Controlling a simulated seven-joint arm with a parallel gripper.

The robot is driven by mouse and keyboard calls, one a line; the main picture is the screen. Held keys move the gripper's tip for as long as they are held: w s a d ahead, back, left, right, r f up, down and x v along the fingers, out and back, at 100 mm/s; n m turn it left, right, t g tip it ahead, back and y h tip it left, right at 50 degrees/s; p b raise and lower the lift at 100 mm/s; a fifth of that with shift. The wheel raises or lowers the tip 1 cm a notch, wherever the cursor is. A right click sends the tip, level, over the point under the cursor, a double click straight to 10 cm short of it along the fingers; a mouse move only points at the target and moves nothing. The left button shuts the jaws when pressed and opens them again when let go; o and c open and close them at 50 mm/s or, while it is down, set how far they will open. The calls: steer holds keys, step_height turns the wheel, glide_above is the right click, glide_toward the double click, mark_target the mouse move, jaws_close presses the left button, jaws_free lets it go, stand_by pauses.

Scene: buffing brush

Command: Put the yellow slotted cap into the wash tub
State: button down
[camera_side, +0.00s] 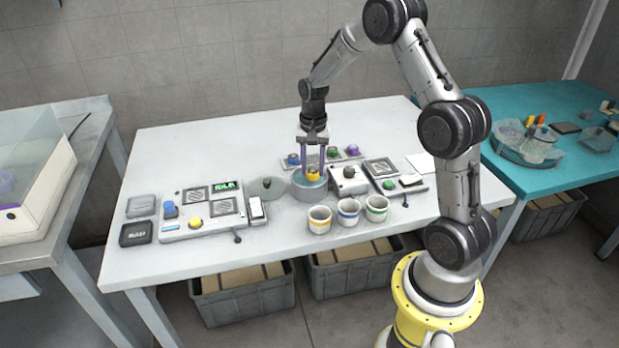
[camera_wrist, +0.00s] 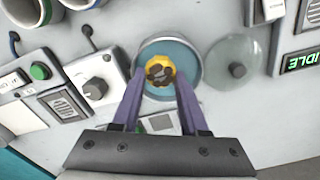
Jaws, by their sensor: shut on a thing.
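The yellow slotted cap (camera_wrist: 160,71) is between the fingertips of my gripper (camera_wrist: 160,84), which is shut on it. Its top shows dark slots in the wrist view. The round grey wash tub (camera_side: 309,193), with a blue inside, is directly below the cap. In the side view the cap (camera_side: 313,177) and my gripper (camera_side: 313,171) are at the tub's mouth. I cannot tell whether the cap is above the rim or just inside it. In the wrist view the cap lies within the tub's rim (camera_wrist: 197,62).
A clear round lid (camera_side: 266,187) with a dark knob lies left of the tub. A knob box (camera_side: 348,181) stands close on its right. Three banded cups (camera_side: 348,213) are in front. A tray with coloured caps (camera_side: 335,156) is behind. A control panel (camera_side: 203,208) is at left.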

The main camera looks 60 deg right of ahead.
mark_target(310, 178)
steer(key=shift+w+d+f, duration=0.2)
steer(key=shift+w+f, duration=0.2)
steer(key=shift+f, duration=0.2)
steer(key=shift+w+d+f, duration=0.2)
steer(key=shift+w+f, duration=0.2)
steer(key=shift+f, duration=1.5)
steer(key=shift+f, duration=0.15)
steer(key=c, duration=0.7)
jaws_free()
